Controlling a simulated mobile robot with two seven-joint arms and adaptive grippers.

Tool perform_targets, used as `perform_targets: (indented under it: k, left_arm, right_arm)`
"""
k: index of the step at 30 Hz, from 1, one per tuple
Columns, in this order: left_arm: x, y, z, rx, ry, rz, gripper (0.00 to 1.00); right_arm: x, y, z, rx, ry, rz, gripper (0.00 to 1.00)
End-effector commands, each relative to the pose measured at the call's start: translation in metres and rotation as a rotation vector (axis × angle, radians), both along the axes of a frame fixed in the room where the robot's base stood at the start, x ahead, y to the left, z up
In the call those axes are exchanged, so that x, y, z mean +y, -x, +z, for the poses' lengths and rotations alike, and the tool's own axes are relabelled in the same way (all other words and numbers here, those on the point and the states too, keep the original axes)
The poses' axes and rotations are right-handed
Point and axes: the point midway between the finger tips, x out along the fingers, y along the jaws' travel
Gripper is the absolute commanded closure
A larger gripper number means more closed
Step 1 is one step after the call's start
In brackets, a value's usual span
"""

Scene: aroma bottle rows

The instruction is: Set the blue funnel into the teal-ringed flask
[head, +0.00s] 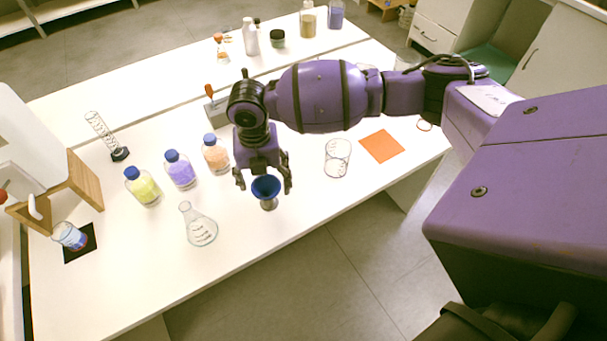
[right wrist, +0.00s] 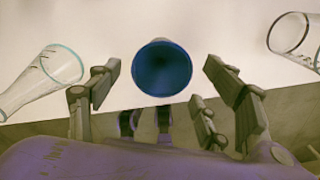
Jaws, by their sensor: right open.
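The blue funnel (head: 266,186) stands mouth up on a small grey holder (head: 268,204) near the table's front edge. In the right wrist view its wide round mouth (right wrist: 162,68) faces the camera between the fingers. My right gripper (head: 264,186) is open, with one finger on each side of the funnel and gaps visible in the right wrist view (right wrist: 160,74). The clear conical flask (head: 199,229) stands upright, left of the funnel; its teal edge shows in the right wrist view (right wrist: 60,66). The funnel's stem is hidden. My left gripper is out of view.
Bottles with yellow (head: 143,187), purple (head: 180,170) and orange (head: 215,154) contents stand in a row behind the flask. A clear beaker (head: 338,158) and an orange mat (head: 382,146) lie to the right. The table between funnel and flask is clear.

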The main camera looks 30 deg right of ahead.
Motion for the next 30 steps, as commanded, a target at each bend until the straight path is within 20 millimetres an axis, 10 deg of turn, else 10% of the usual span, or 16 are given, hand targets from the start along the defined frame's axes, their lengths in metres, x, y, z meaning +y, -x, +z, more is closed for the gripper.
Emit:
perform_targets:
  k: [14,23,30]
  left_arm:
    - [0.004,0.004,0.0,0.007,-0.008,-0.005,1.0]
    - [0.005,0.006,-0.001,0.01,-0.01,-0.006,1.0]
    - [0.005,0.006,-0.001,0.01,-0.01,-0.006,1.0]
  right_arm:
    - [0.0,-0.002,-0.03,-0.004,-0.001,0.0,0.28]
    - [0.001,-0.002,-0.029,-0.004,0.0,0.0,0.65]
    - [0.001,-0.002,-0.029,-0.004,0.0,0.0,0.66]
